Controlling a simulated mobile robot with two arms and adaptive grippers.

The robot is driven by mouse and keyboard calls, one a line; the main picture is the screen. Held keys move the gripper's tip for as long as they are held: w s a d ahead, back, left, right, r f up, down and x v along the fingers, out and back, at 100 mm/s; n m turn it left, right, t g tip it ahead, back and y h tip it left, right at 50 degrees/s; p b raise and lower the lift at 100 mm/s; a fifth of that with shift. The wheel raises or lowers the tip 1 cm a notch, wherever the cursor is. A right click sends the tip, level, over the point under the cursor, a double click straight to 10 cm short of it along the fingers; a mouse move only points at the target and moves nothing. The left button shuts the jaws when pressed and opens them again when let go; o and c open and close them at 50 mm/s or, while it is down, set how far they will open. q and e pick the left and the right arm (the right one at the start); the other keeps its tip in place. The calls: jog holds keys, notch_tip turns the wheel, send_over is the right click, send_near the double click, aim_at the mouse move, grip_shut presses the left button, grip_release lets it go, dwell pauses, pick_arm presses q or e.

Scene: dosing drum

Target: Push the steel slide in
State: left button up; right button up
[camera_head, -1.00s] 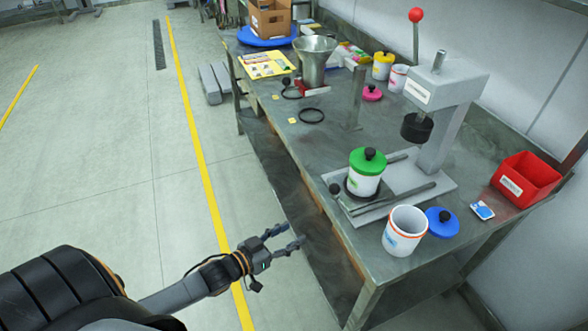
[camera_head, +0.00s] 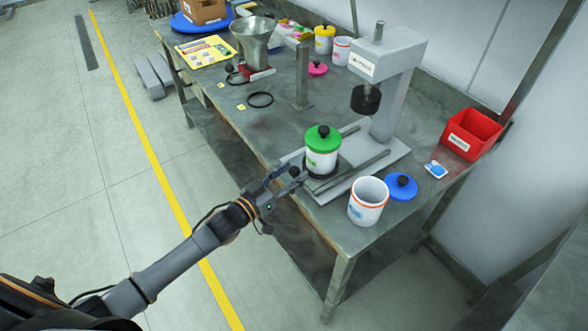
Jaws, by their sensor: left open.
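The steel slide (camera_head: 322,173) sits at the front of the press base (camera_head: 352,172), pulled out from under the press head (camera_head: 366,98), between two rails. A white jar with a green lid (camera_head: 323,140) stands upright on it. My left gripper (camera_head: 290,177) is open at the front end of the slide, fingers pointing toward it. The slide's dark front knob is largely lost among the fingers, and I cannot tell whether they touch it. My right gripper is not in view.
An open white jar (camera_head: 368,201) and a blue lid (camera_head: 401,187) stand right of the base. A red bin (camera_head: 470,134) is at the far right. A steel funnel (camera_head: 254,42) and black rings (camera_head: 260,99) lie farther left on the bench.

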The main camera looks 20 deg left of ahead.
pick_arm(q)
jog(key=shift+w+d, duration=0.3)
jog(key=shift+w, duration=0.35)
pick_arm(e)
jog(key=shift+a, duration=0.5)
